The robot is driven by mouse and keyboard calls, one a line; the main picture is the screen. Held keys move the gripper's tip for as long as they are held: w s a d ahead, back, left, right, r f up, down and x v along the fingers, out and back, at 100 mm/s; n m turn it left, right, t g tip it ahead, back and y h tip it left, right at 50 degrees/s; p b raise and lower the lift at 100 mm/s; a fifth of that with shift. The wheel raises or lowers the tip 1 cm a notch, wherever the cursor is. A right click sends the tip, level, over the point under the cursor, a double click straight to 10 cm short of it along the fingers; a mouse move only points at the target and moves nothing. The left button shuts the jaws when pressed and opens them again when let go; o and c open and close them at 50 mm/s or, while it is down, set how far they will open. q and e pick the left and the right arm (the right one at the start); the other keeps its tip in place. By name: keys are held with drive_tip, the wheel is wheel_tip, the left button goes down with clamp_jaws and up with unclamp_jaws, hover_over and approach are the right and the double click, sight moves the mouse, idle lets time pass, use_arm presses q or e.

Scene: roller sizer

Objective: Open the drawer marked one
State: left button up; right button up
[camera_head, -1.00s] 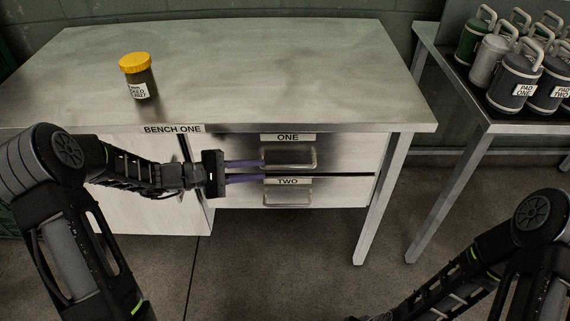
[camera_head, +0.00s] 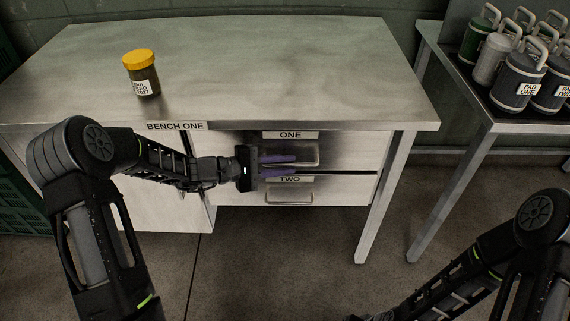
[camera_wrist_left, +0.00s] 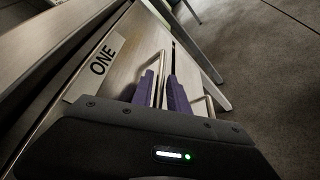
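The drawer marked one (camera_head: 345,150) is the upper drawer under the bench top and looks shut. Its label, ONE (camera_head: 290,135), also shows in the left wrist view (camera_wrist_left: 100,66). My left gripper (camera_head: 297,165) is in front of it with its two purple fingers apart. In the left wrist view the fingers (camera_wrist_left: 162,92) stand on either side of the drawer's metal bar handle (camera_wrist_left: 160,68), with a narrow gap. I cannot tell whether they touch it. My right arm comes in at the lower right; its gripper is out of view.
The drawer marked two (camera_head: 335,190) lies just below, with its own handle (camera_head: 290,197). A yellow-lidded jar (camera_head: 142,72) stands on the bench top (camera_head: 270,70). A side table (camera_head: 480,105) with several canisters stands at the right. The floor in front is clear.

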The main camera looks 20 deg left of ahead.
use_arm(q)
drive_tip(key=shift+d, duration=0.1)
drive_tip(key=shift+c, duration=0.4)
clamp_jaws()
idle(1.0)
